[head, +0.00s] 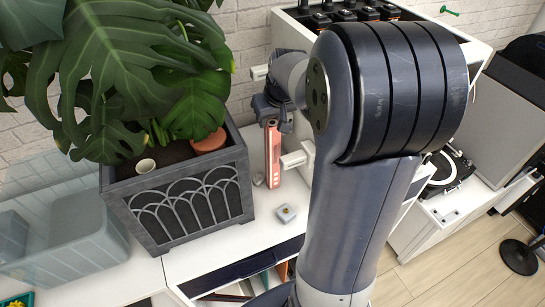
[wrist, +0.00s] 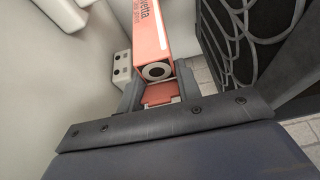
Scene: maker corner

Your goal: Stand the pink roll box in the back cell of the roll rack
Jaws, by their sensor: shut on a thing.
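The pink roll box (head: 273,158) hangs roughly upright below my gripper (head: 271,115) in the head view, close above or on the white tabletop; contact cannot be told. White blocks beside the box (head: 294,160) may be parts of the roll rack. My arm hides much of that area, so the back cell cannot be made out.
A dark planter (head: 190,207) with a large leafy plant stands just left of the box. A white unit with dark items (head: 345,12) stands behind. A turntable (head: 447,172) is at right.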

